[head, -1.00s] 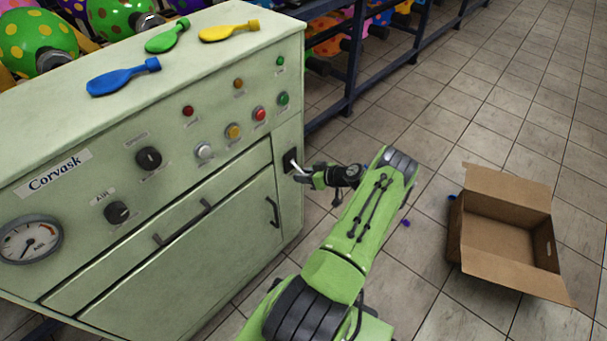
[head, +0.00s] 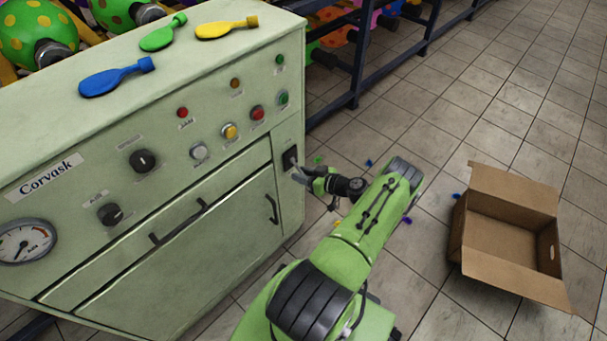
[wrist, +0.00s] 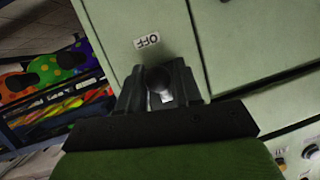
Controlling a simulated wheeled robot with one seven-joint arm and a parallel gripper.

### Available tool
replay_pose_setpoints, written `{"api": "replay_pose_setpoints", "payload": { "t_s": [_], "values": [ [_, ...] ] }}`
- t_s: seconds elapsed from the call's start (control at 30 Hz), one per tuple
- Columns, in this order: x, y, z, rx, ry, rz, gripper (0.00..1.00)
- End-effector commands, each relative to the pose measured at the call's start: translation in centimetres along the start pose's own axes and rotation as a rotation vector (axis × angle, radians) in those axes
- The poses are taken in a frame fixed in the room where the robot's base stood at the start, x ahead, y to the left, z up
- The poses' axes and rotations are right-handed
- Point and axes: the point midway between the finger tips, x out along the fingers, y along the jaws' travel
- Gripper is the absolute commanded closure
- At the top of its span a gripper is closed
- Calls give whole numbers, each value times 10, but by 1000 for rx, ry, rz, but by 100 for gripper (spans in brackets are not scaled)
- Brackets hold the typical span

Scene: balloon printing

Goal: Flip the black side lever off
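The black side lever has a round black knob (wrist: 157,80), seen in the wrist view. In the head view its dark mounting plate (head: 290,158) is at the right end of the pale green machine's front. My gripper (head: 302,175) is at the lever there. In the wrist view my gripper's two dark fingers (wrist: 160,86) stand close on either side of the knob, with little or no gap, and appear shut on it. A white OFF label (wrist: 147,41) is on the panel just beyond the knob. The fingers hide the lever's base.
The machine (head: 225,250) has knobs, buttons and a gauge (head: 24,241). Blue, green and yellow balloons (head: 117,77) lie on top. An open cardboard box (head: 508,235) is on the tiled floor to the right. Small coloured bits lie around my arm. A dark rack (head: 360,55) stands behind.

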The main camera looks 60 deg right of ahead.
Motion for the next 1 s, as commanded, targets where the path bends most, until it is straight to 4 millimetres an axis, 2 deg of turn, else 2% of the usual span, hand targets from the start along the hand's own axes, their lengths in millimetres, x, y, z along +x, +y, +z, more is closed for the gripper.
{"api": "replay_pose_setpoints", "payload": {
  "t_s": [0.03,0.1,0.37,0.47,0.57,0.8,1.0],
  "values": [
    [0,0,0,0,0,0,57],
    [0,0,0,0,0,0,49],
    [-1,0,0,0,-1,0,49],
    [-12,1,-1,0,-1,2,49],
    [-35,1,-2,3,-2,4,49],
    [-104,1,-2,2,-1,5,49],
    [-146,1,-1,0,0,2,49]
  ]
}}
